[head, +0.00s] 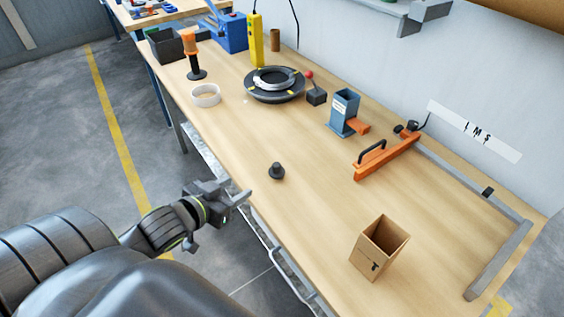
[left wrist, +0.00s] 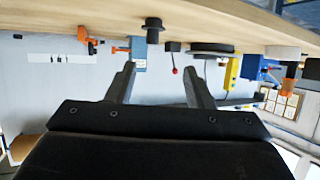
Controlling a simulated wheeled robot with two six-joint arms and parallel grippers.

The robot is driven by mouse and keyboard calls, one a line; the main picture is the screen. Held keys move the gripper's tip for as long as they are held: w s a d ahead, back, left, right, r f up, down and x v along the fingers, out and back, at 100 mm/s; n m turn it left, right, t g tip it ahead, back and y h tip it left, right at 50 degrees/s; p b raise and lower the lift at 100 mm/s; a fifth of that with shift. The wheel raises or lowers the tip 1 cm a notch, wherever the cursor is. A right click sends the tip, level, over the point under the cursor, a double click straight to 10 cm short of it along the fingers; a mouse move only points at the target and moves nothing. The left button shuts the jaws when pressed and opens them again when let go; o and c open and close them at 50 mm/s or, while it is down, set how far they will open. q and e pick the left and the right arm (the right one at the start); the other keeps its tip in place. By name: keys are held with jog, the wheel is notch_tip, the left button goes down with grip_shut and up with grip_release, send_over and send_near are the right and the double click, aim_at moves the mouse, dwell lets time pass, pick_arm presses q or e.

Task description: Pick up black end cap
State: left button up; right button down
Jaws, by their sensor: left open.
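The black end cap (head: 277,171) sits on the wooden table near its front edge, with a wide base and a narrower knob on top. It also shows in the left wrist view (left wrist: 153,27), where the picture is upside down. My left gripper (head: 242,193) is off the table's front edge, left of the cap and a little nearer in the head view. Its two fingers (left wrist: 160,82) are apart with nothing between them. The cap lies beyond the fingertips, not touched. My right gripper is not in view.
An open cardboard box (head: 378,249) stands at the front right. An orange sealer (head: 386,156), a blue dispenser (head: 344,112), a black coil ring (head: 275,85) and a white tape ring (head: 206,95) are farther back. The table around the cap is clear.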

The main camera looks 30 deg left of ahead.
pick_arm(q)
send_near(275, 167)
jog(key=x, duration=0.2)
jog(key=a+x, duration=0.1)
jog(key=x, duration=0.1)
jog(key=shift+w+f, duration=0.25)
jog(key=shift+f, duration=0.05)
jog(key=shift+w+f, duration=0.25)
jog(key=shift+w, duration=0.25)
jog(key=shift+w+d+f, duration=0.1)
jog(key=shift+w+d, duration=0.1)
jog(key=shift+w, duration=0.35)
jog(key=x, duration=0.2)
jog(key=p+x, duration=0.1)
jog(key=shift+w+d, duration=0.15)
jog(key=shift+d, duration=0.1)
jog(key=shift+w+f, duration=0.2)
jog(key=shift+w, duration=0.15)
grip_shut()
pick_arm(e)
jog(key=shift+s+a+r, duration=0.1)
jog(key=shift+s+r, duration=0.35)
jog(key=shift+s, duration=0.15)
